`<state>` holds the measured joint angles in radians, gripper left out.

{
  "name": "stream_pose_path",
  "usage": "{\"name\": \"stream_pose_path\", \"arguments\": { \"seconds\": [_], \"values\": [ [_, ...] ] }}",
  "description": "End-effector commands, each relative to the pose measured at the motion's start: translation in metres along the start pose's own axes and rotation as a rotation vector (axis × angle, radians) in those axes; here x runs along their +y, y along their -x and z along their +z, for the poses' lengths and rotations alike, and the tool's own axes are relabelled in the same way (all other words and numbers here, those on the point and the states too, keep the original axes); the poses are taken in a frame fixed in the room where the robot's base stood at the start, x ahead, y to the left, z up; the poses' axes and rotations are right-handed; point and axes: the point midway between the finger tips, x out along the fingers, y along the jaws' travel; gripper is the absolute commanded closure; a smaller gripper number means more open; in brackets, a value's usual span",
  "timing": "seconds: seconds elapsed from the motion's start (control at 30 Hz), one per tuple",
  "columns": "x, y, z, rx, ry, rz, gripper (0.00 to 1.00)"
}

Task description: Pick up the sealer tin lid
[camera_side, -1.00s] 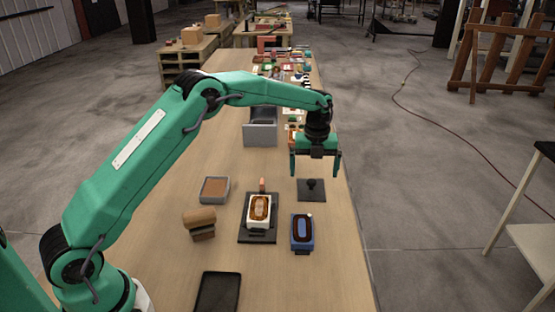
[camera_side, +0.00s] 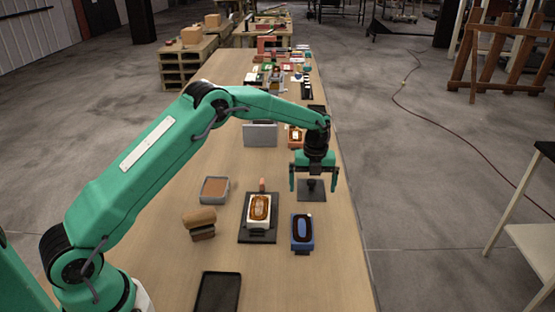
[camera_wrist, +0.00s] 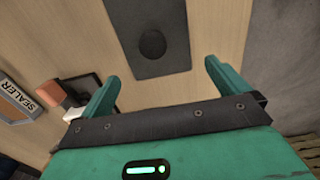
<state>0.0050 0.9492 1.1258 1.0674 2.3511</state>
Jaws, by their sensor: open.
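The sealer tin lid (camera_side: 320,196) is a flat dark grey plate with a round dark knob in its middle, lying on the wooden bench top. It also shows at the top of the wrist view (camera_wrist: 172,15), knob facing up. My gripper (camera_side: 314,187) is open and empty, its green fingers pointing down on either side of the knob in the side view. In the wrist view its fingertips (camera_wrist: 161,70) are apart, with the knob ahead of the gap between them. I cannot tell their exact height above the plate.
A white-framed tin on a black stand (camera_side: 259,211) and a blue tin (camera_side: 302,232) stand nearer the camera. A brown block (camera_side: 200,222) and a dark tray (camera_side: 218,293) lie left. A grey holder (camera_side: 260,136) stands behind. The bench's right edge is close to the lid.

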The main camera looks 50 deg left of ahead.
Motion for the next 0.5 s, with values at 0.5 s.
{"name": "stream_pose_path", "arguments": {
  "seconds": [0.5],
  "values": [
    [0.000, -0.021, 0.000, -0.001, 0.000, -0.001, 0.00]
  ]
}}
